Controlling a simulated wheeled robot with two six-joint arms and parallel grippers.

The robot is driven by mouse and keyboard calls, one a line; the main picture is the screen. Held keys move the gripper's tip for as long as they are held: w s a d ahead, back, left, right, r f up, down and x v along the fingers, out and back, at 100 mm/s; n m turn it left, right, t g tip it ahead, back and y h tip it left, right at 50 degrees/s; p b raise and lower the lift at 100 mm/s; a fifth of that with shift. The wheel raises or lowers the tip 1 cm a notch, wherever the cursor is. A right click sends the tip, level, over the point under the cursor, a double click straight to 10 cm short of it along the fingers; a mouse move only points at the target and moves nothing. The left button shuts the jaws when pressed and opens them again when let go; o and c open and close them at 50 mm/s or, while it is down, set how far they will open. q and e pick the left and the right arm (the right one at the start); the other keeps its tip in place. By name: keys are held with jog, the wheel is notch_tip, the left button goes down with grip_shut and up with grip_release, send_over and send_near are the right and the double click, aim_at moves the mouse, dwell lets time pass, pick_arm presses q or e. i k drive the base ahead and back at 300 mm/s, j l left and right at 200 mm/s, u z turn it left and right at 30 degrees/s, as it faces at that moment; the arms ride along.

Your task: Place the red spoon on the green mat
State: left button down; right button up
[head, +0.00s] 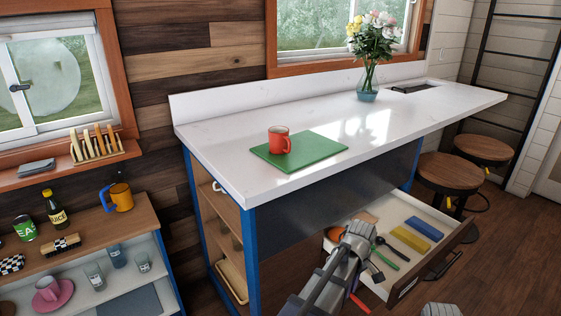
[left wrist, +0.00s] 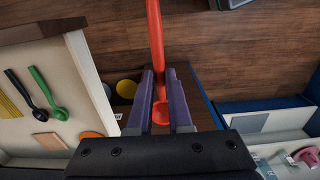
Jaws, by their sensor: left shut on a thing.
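The green mat (head: 270,156) lies flat on the white counter, near its left end. A red mug (head: 279,141) stands on the mat. My left gripper (head: 375,268) is low in front of the counter, by the open drawer. In the left wrist view, my left gripper (left wrist: 160,78) is shut on the red spoon (left wrist: 155,40). The spoon's long handle points away from the wrist and its bowl lies between the fingers. In the head view, the arm and gripper hide much of the spoon. My right gripper is not clearly seen.
The open drawer (head: 462,236) holds black and green utensils and yellow and blue blocks. A vase of flowers (head: 367,86) stands at the back of the counter. Stools (head: 450,172) stand at the right. The counter around the mat is mostly clear.

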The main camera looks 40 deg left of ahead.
aim_at(314, 141)
jog(key=k+u, duration=0.2)
jog(key=k, duration=0.3)
jog(key=u, duration=1)
jog(key=i+l, duration=0.15)
jog(key=l, duration=0.2)
jog(key=i+l, duration=0.15)
jog(key=l, duration=0.15)
jog(key=i+l, duration=0.15)
jog(key=l, duration=0.2)
jog(key=i+l, duration=0.15)
jog(key=l, duration=0.15)
